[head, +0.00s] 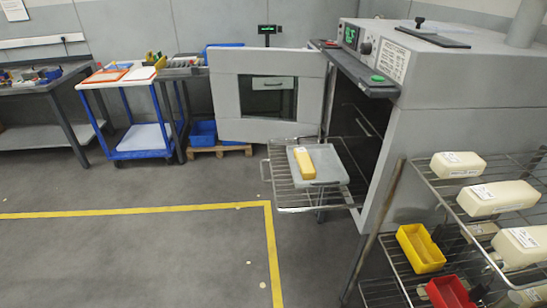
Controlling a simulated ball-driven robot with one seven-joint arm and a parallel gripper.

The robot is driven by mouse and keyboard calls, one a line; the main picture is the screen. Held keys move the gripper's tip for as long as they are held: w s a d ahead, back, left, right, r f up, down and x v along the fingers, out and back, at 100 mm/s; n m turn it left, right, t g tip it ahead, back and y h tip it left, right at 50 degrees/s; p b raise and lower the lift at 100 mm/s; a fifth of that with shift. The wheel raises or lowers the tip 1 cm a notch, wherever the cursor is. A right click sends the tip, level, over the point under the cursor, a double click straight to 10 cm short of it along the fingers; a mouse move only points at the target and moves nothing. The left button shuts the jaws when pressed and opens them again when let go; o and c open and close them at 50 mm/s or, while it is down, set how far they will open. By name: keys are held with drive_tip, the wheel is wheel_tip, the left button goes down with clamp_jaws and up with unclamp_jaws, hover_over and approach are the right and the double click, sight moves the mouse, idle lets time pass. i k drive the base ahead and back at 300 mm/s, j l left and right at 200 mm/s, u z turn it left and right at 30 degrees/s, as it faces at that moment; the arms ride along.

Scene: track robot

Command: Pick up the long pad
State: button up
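A yellow oblong pad (304,163) lies on a flat grey tray (330,178). The tray rests on a wire shelf (283,195) pulled out of the open grey oven (437,107). Several cream oblong blocks with white labels lie on the wire rack at the right: one at the back (458,164), one in the middle (497,198) and one in front (522,246). I cannot tell for certain which of these is the long pad. My gripper is not in view.
The oven door (268,97) stands open to the left. The wire rack (453,210) also holds a yellow bin (420,248) and a red bin (449,293). A blue-framed cart (143,140) and a workbench (45,88) stand back left. The floor (130,255) is clear, with yellow tape.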

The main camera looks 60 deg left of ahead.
sight(306, 166)
drive_tip(key=u, duration=1.45)
drive_tip(key=z, duration=2.1)
drive_tip(key=j+u, duration=0.15)
drive_tip(key=u, duration=0.25)
drive_tip(key=j+u, duration=0.15)
drive_tip(key=u, duration=0.2)
drive_tip(key=i+j+u, duration=0.25)
drive_tip(key=j, duration=0.2)
drive_tip(key=i+j+u, duration=0.25)
drive_tip(key=j, duration=0.2)
drive_tip(key=i+j+u, duration=0.25)
drive_tip(key=j, duration=0.15)
